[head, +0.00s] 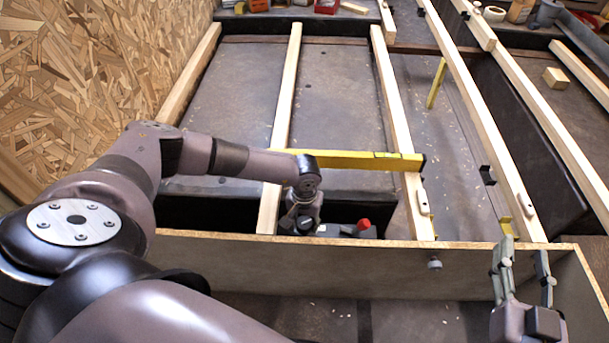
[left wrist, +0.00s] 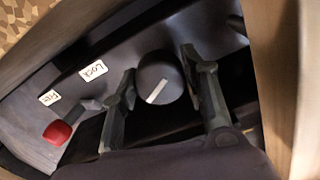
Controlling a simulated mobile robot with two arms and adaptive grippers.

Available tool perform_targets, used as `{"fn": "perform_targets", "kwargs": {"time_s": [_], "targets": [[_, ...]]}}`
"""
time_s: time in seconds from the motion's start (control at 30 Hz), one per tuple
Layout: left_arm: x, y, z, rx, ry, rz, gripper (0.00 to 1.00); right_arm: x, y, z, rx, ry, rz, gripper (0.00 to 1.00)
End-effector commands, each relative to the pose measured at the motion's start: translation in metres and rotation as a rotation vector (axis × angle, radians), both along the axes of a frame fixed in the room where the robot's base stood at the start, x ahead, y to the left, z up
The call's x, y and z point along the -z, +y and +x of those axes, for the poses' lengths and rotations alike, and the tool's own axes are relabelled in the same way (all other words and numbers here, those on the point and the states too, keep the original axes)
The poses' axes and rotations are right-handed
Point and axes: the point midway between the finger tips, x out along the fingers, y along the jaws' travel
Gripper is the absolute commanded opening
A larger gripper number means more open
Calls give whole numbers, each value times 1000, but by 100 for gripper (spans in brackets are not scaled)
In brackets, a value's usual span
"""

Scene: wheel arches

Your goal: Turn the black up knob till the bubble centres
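The black knob (left wrist: 160,78) with a white pointer line shows in the left wrist view. My left gripper (left wrist: 160,70) has one finger on each side of it; the fingers stand apart, and I cannot tell whether they touch it. In the head view, my left gripper (head: 303,222) reaches down between two joists and hides the knob. A yellow spirit level (head: 345,160) lies across these joists; its bubble is too small to read. My right gripper (head: 522,262) is empty with its fingers apart, at the lower right.
A red-tipped lever (left wrist: 57,133) stands beside the knob, nearer the "Free" label (left wrist: 49,97) than the "Lock" label (left wrist: 93,69). Wooden joists (head: 398,130) and a front board (head: 350,250) bound the space around my left gripper. A chipboard wall (head: 80,70) is at left.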

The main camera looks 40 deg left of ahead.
Motion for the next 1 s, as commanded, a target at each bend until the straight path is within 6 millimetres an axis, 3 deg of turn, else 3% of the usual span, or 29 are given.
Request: {"fn": "perform_targets", "kwargs": {"time_s": [0.23, 0.6, 0.77, 1.0], "targets": [[0, 0, 0, -1, 0, 0, 60, 0, 0, 0, 0, 0, 0, 40], [-4, 0, 0, -1, -1, -1, 60, 1, -1, 0, 1, 3, -1, 40], [-28, 0, 1, 0, -4, -2, 60, 1, 0, 0, 1, 3, -1, 40], [-80, 0, 1, -1, -3, -1, 60, 1, 0, 0, 0, 2, 0, 40]]}}
